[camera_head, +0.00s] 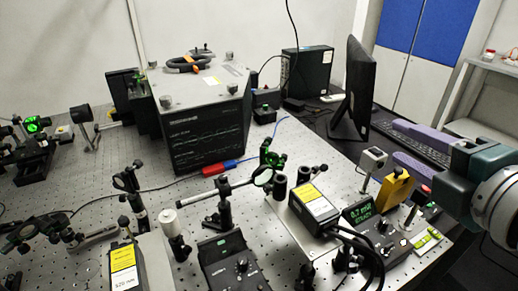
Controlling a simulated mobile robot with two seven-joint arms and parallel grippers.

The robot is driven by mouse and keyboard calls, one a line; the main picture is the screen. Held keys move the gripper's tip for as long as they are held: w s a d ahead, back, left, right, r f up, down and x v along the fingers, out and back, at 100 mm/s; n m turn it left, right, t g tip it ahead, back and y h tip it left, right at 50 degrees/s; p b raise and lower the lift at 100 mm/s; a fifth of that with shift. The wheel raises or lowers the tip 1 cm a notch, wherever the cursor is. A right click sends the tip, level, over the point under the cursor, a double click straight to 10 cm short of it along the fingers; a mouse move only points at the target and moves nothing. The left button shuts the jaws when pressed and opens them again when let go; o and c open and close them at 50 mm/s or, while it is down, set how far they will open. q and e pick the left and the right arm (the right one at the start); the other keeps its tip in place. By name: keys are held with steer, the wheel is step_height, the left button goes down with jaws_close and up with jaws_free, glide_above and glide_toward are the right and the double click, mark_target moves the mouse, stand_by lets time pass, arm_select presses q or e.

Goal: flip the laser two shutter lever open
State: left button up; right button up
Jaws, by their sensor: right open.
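My right gripper (396,141) comes in from the right edge, its two purple fingers apart and pointing left, with nothing between them. It shows above and right of a small grey block on a post (374,160) and a yellow block with a dark knob (396,187). A black laser-like box with a yellow label (318,204) stands left of these. Another such box with a yellow label (123,266) is at the lower left. I cannot read which is laser two, and no shutter lever is clear. My left gripper is not in view.
A control box with a green lit display (362,212) stands at the right front, cables beside it. Another dark control box (228,262) is at the front. A large black-and-grey instrument (205,115), a monitor (360,85) and a keyboard (410,145) stand behind. Posts and optics crowd the perforated bench.

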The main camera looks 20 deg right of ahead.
steer(key=f+n+y+b, duration=0.1)
steer(key=f+n+b, duration=0.1)
steer(key=f+n, duration=0.1)
steer(key=w+a+f+n+y+b, duration=0.1)
steer(key=f+n+y+b, duration=0.1)
steer(key=f, duration=0.2)
steer(key=a+f+n+y+b, duration=0.1)
steer(key=f+n, duration=0.2)
steer(key=shift+w+a+f+n+b, duration=0.1)
steer(key=shift+w+f+n+b, duration=0.1)
steer(key=shift+f+n+b, duration=0.15)
steer(key=shift+w+r, duration=0.15)
steer(key=shift+w, duration=0.15)
steer(key=x, duration=0.8)
steer(key=shift+w+a+p, duration=0.1)
steer(key=shift+a+p, duration=0.1)
steer(key=shift+p, duration=0.1)
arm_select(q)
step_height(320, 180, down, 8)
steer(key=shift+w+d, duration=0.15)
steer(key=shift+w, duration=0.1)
arm_select(e)
steer(key=shift+w, duration=0.45)
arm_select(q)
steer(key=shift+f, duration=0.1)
arm_select(e)
jaws_close()
